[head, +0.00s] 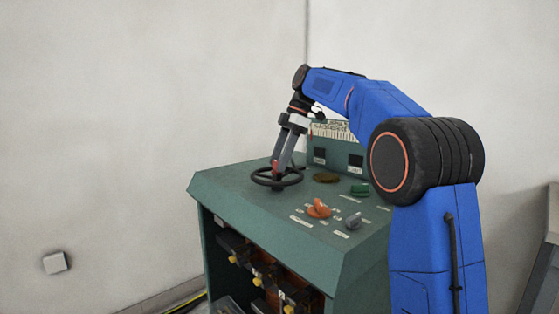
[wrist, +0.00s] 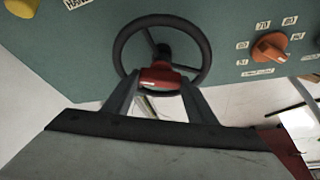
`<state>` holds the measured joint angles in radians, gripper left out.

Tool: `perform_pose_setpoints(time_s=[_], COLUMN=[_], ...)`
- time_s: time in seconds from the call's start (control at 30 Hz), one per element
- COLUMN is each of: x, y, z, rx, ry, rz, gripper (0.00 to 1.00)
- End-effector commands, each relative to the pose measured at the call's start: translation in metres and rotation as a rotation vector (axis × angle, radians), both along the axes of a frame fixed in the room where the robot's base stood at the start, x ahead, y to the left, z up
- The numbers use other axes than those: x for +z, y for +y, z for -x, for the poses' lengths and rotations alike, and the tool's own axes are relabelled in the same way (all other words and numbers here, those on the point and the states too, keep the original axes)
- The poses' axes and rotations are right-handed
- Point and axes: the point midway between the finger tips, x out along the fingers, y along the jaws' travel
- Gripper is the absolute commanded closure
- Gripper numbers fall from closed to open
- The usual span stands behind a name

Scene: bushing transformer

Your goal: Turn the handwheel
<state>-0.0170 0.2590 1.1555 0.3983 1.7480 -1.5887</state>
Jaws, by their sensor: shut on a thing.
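The handwheel (head: 261,181) is a black, spoked ring on the left part of the green console top. It also shows in the wrist view (wrist: 118,48), near the top centre. A red handle (wrist: 160,77) sits at the wheel's near rim. My gripper (head: 276,172) reaches down to the wheel from above. In the wrist view its two grey fingers (wrist: 160,90) are closed on the red handle, one on each side. The handle's lower part and the fingertips' exact contact are partly hidden.
The green console (head: 226,192) carries an orange knob (head: 319,208), a grey knob (head: 353,220) and a green knob (head: 361,190) to the right of the wheel. A labelled panel (head: 337,157) stands at the back. White walls lie behind the console.

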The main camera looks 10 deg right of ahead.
Motion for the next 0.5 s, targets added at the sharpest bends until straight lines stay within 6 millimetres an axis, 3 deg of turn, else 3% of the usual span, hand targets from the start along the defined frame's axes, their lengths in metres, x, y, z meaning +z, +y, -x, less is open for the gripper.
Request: perform_pose_setpoints(time_s=[0.5], x=[0.0008], y=[-0.0003], z=[-0.0012], rx=[0.087], ry=[-0.004], rz=[0.001], gripper=[0.89])
